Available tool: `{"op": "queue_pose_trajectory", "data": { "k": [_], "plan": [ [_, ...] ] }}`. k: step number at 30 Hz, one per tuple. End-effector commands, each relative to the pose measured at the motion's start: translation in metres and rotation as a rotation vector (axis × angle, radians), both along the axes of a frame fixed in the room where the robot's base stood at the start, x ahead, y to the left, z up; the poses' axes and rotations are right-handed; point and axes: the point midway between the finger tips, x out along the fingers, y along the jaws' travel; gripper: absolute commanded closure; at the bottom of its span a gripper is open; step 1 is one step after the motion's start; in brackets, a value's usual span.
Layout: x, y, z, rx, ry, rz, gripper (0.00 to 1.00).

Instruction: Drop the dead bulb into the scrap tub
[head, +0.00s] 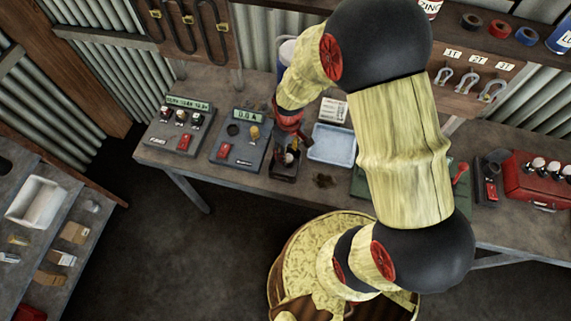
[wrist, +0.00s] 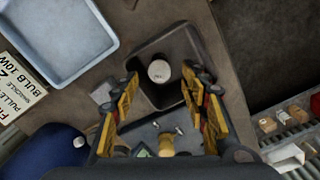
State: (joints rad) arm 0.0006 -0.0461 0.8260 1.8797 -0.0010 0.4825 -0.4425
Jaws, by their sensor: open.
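My gripper (wrist: 160,82) is open, its two yellow fingers spread above a small dark square tub (wrist: 147,50). In the head view my gripper (head: 293,141) hangs over the same tub (head: 284,174) on the bench. A white, round-topped object with a small dark mark (wrist: 159,71), which looks like the bulb, shows inside the tub's outline, between the fingertips. Neither finger appears to touch it. I cannot tell whether it rests on the tub's floor. The arm hides part of the bench in the head view.
A light blue tray (head: 332,143) stands just right of the tub, with a printed card (head: 335,109) behind it. Two grey testers, one near (head: 240,140) and one farther left (head: 176,127), stand left. A red case (head: 537,178) stands at the right.

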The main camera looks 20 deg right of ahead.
Motion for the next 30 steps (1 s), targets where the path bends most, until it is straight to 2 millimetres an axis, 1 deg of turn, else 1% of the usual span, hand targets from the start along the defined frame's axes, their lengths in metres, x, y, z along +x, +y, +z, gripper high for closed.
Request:
{"op": "queue_pose_trajectory", "data": {
  "k": [5,8,11,18,21,25,30],
  "plan": [
    [0.000,0.000,0.003,0.000,-0.001,0.000,0.55],
    [0.001,0.000,0.012,0.000,-0.003,0.000,0.55],
    [0.002,0.000,0.029,0.000,-0.005,0.000,0.55],
    [0.002,0.000,0.078,0.000,-0.004,0.000,0.55],
    [0.001,0.000,0.095,-0.001,-0.004,0.000,0.55],
    [0.001,0.000,0.110,0.000,-0.002,0.000,0.55],
    [0.000,0.000,0.119,0.000,0.000,0.000,0.55]
  ]
}}
